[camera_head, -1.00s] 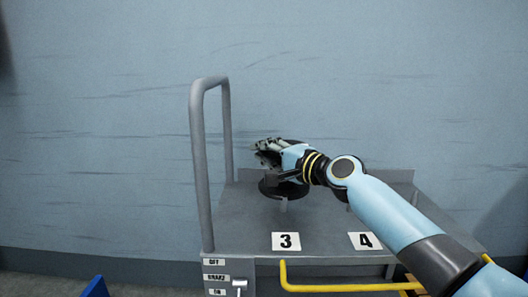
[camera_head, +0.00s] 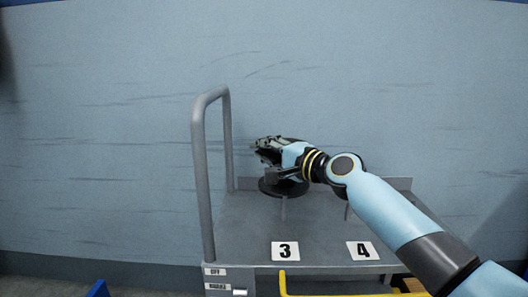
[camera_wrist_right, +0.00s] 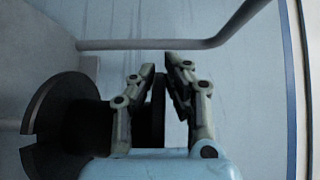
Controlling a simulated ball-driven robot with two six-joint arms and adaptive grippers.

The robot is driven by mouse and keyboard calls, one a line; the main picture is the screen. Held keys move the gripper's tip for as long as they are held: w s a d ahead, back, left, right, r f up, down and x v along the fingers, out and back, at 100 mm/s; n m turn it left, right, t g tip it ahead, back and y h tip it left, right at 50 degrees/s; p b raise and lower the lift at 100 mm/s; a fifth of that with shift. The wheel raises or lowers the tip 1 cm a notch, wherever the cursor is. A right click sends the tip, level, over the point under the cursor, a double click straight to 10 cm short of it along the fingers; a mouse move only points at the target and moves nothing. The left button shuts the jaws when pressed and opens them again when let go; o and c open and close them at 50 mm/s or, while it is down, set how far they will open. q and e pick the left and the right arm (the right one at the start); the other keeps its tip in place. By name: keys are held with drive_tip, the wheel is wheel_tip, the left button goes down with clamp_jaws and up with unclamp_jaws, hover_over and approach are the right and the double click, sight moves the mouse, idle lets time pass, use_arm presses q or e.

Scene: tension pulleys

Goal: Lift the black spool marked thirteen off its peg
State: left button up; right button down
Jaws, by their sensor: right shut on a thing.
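The black spool (camera_head: 283,187) shows in the head view as a dark disc over the far part of the grey cart top, partly hidden by my right gripper. In the right wrist view its wide notched flange (camera_wrist_right: 45,125) is at the left, with the dark core beside it. My right gripper (camera_head: 265,149) is shut on the spool's other rim, which stands between its two fingers (camera_wrist_right: 160,66). A thin grey post (camera_head: 284,208) shows below the disc. I cannot tell whether the spool is still around a peg. No thirteen marking is readable. My left gripper is not in view.
The grey cart (camera_head: 235,235) carries number plates 3 (camera_head: 285,251) and 4 (camera_head: 362,251) near its front edge. A tall grey handle (camera_head: 203,170) rises at its left. A yellow bar (camera_head: 340,294) runs in front. The wall stands behind.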

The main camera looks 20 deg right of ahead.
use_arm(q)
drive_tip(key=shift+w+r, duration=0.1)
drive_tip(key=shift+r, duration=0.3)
use_arm(e)
drive_tip(key=shift+r, duration=0.1)
idle(0.5)
drive_tip(key=shift+r, duration=0.1)
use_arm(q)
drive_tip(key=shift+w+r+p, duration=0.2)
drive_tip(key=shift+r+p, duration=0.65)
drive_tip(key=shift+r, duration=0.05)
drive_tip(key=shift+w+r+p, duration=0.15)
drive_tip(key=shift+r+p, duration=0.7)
use_arm(e)
drive_tip(key=shift+r, duration=1.65)
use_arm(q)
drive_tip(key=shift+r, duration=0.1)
use_arm(e)
drive_tip(key=shift+r, duration=0.1)
wheel_tip(320, 180, up, 4)
drive_tip(key=p, duration=0.3)
drive_tip(key=shift+p, duration=0.3)
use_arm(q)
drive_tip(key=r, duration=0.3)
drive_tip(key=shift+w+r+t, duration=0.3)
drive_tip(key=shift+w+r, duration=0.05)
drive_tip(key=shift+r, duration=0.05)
use_arm(e)
drive_tip(key=shift+f, duration=0.2)
